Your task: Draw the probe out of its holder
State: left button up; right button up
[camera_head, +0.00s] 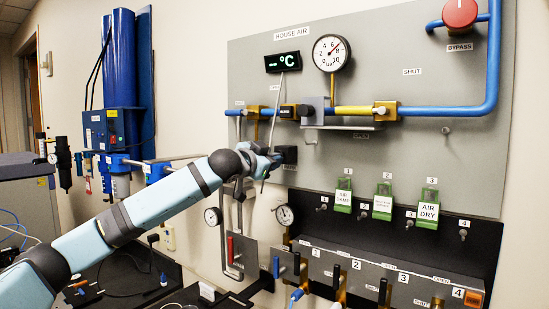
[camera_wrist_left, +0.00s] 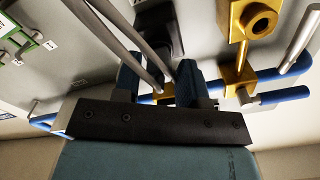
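The probe's holder seems to be the small black block (camera_head: 288,154) on the grey panel, below the °C display (camera_head: 283,62). A thin pale rod or lead (camera_head: 275,108) slants down from the display towards my left gripper. My left gripper (camera_head: 268,162) is right in front of the black block and partly hides it. In the left wrist view its two blue fingers (camera_wrist_left: 158,80) stand apart. Grey rods (camera_wrist_left: 115,40) and a dark part (camera_wrist_left: 155,28) show between and beyond them. I cannot make out the probe's handle. My right gripper is not in view.
A blue pipe (camera_head: 445,111) with brass valves crosses the panel above the gripper, with a round pressure gauge (camera_head: 331,53) over it. Two smaller gauges hang below. Green tags (camera_head: 383,201) hang at the right, above a numbered valve row (camera_head: 385,270).

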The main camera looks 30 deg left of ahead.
pick_arm(q)
grip_shut()
jog(key=shift+s, duration=0.35)
jog(key=shift+s, duration=0.35)
dwell(0.6)
jog(key=s, duration=0.3)
jog(key=shift+a, duration=0.15)
dwell(0.5)
